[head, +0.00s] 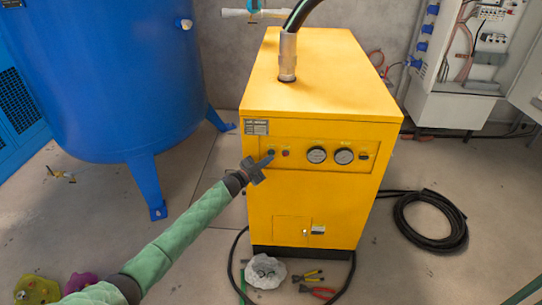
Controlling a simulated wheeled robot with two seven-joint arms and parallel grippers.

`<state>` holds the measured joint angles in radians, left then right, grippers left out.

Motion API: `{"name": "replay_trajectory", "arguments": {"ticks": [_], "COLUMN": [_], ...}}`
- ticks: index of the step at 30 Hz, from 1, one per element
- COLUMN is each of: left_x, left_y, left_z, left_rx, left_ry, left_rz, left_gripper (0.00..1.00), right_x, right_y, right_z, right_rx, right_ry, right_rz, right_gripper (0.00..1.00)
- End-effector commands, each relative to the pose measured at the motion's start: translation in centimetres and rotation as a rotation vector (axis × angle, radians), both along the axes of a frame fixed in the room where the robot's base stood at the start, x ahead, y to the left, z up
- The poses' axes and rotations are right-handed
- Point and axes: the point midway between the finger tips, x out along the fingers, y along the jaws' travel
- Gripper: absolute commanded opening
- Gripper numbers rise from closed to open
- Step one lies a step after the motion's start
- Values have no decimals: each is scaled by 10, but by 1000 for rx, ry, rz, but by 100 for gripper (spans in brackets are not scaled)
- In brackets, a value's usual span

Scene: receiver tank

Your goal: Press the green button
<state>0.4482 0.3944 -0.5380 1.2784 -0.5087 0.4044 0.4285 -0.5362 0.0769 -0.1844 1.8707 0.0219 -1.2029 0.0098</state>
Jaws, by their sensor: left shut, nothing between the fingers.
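A yellow machine cabinet (325,110) stands in the middle of the head view. Its front panel carries a green button (271,151), a red button (285,153) to its right, and two round gauges. My left arm comes in from the lower left, and my left gripper (268,161) is shut and empty with its tips at the panel just by the green button. The tips partly overlap the button, and I cannot tell whether they touch it. My right gripper is not in view.
A large blue tank (105,75) on legs stands at left. A coiled black hose (432,240) lies on the floor at right, below an open electrical cabinet (460,60). Pliers (318,291) and a pale stone-like lump (265,272) lie before the machine.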

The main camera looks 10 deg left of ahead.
Motion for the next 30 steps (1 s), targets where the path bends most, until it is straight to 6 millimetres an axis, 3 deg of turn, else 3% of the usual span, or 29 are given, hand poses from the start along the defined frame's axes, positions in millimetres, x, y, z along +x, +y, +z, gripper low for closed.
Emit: {"name": "replay_trajectory", "arguments": {"ticks": [30], "left_x": [8], "left_y": [1], "left_z": [-1], "left_rx": [0], "left_ry": [1], "left_rz": [1], "left_gripper": [0], "right_x": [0], "right_y": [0], "right_z": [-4], "right_rx": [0], "right_ry": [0], "right_rz": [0], "right_gripper": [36]}}
